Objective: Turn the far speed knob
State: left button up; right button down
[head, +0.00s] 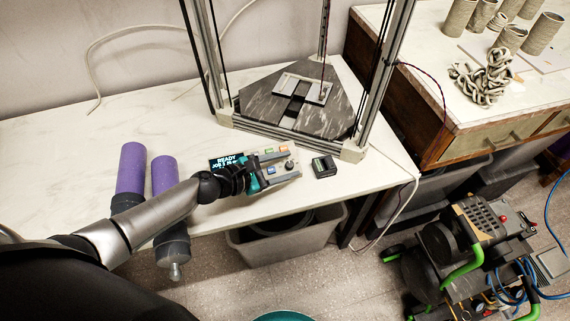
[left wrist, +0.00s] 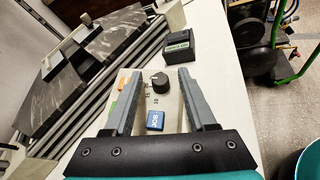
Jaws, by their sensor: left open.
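The control panel (head: 280,177) is a pale box with a lit display (head: 227,160) reading "READY", standing on the white bench. A dark round knob (head: 289,165) sits at its right end. In the left wrist view the knob (left wrist: 159,82) shows between the tips of my open gripper, with a gap on each side; I cannot tell how high the tips are above the panel. My left gripper (head: 285,164) reaches over the panel from the left, its grey fingers (left wrist: 160,74) apart and empty. The gripper hides part of the panel. My right gripper is not in view.
A blue button (left wrist: 155,120) and an orange button (left wrist: 122,83) lie near the knob. A small dark box (head: 324,166) stands right of the panel. The framed machine with a dark triangular plate (head: 255,100) stands behind. Two purple rolls (head: 131,168) are at the left.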

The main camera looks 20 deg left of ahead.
pick_arm(q)
grip_shut()
dwell(0.3)
